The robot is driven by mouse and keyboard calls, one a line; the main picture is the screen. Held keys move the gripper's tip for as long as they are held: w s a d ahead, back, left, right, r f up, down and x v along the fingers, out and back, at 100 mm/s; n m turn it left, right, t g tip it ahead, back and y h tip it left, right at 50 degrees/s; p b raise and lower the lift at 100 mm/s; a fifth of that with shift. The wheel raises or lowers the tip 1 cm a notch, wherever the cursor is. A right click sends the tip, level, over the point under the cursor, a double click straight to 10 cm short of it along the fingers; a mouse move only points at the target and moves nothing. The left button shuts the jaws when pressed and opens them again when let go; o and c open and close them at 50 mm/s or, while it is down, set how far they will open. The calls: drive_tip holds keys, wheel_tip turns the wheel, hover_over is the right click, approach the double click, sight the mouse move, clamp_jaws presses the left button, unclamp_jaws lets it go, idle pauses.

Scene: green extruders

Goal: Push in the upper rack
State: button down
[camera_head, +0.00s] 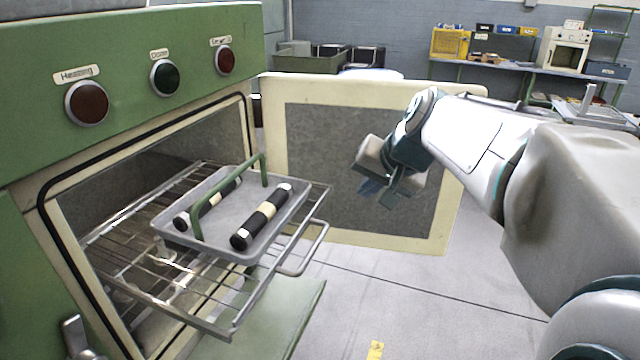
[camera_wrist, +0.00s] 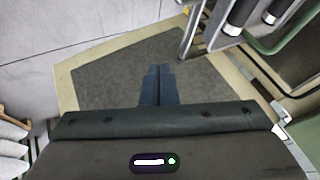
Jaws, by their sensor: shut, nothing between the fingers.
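The upper rack (camera_head: 283,266) is a wire shelf pulled partly out of the green oven on the left of the head view. A grey tray (camera_head: 218,245) with a green handle sits on it, holding two dark cylinders with pale bands. My gripper (camera_head: 376,191) hangs in the air to the right of the rack, apart from it, in front of the open door. In the wrist view my gripper (camera_wrist: 159,72) has its fingers together and empty. There the rack (camera_wrist: 190,35) and the tray (camera_wrist: 291,42) show at upper right. The rack's far end is hidden inside the oven.
The oven door (camera_head: 352,231) stands open behind my gripper. A green panel (camera_head: 262,322) lies below. Floor to the right of the racks is clear.

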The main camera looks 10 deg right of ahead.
drive_tip(key=w+a+f+p, duration=0.1)
drive_tip(key=w+a+f, duration=0.3)
drive_tip(key=w+f, duration=0.3)
drive_tip(key=shift+w+a, duration=0.25)
drive_tip(key=shift+a, duration=0.05)
